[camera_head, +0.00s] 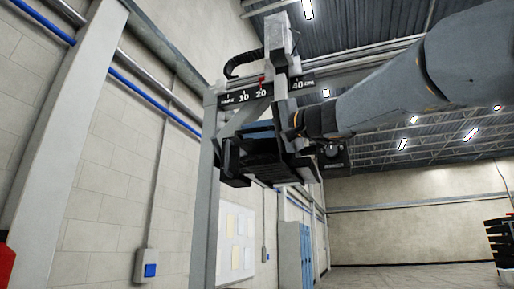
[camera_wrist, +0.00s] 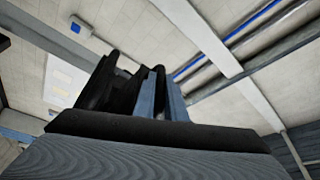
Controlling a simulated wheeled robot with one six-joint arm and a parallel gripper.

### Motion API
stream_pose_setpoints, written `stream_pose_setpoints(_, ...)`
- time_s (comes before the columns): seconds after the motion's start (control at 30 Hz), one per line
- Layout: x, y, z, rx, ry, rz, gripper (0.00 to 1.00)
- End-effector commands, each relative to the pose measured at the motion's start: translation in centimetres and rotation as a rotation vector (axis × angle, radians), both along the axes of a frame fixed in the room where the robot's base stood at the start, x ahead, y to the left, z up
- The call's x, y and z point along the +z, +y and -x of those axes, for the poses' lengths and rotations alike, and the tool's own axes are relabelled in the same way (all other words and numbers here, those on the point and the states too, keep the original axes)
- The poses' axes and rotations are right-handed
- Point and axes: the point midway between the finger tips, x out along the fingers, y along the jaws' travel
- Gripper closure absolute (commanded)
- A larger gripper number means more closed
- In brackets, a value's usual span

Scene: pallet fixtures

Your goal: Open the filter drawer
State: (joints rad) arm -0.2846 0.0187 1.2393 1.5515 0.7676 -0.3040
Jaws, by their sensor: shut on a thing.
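My arm comes in from the right in the head view. My gripper (camera_head: 258,158) is a black shape at the grey upright fixture, below its scale. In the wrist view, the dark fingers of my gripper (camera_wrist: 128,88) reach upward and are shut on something. A blue-grey part (camera_wrist: 172,103) stands beside the fingers there; a blue-grey edge (camera_head: 261,128) also shows above the black shape in the head view. This may be the filter drawer, but its outline and handle are mostly hidden by my gripper. I cannot tell how far the drawer is out.
A black scale (camera_head: 265,92) with white numbers and a red pointer (camera_head: 262,80) sits across the fixture's grey post (camera_head: 204,190). A pale wall with blue and grey pipes is at left. Blue lockers (camera_head: 294,250) stand behind. Open floor shows at lower right.

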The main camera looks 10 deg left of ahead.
Motion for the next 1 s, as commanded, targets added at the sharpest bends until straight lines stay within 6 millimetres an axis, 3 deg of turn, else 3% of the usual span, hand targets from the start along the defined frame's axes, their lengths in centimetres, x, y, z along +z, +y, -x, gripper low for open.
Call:
stream_pose_setpoints(0.2, -0.1, 0.3, 1.2, 0.001, 0.002, 0.001, 1.0)
stream_pose_setpoints(0.6, 0.0, 0.3, 1.4, 0.001, 0.001, 0.002, 1.0)
stream_pose_setpoints(0.63, 0.0, 0.3, 1.4, 0.0, 0.001, 0.001, 0.84)
stream_pose_setpoints(0.67, 0.0, 0.3, 1.4, 0.0, 0.001, 0.001, 0.81)
stream_pose_setpoints(1.0, -0.1, 0.0, 1.5, -0.002, 0.0, 0.001, 0.81)
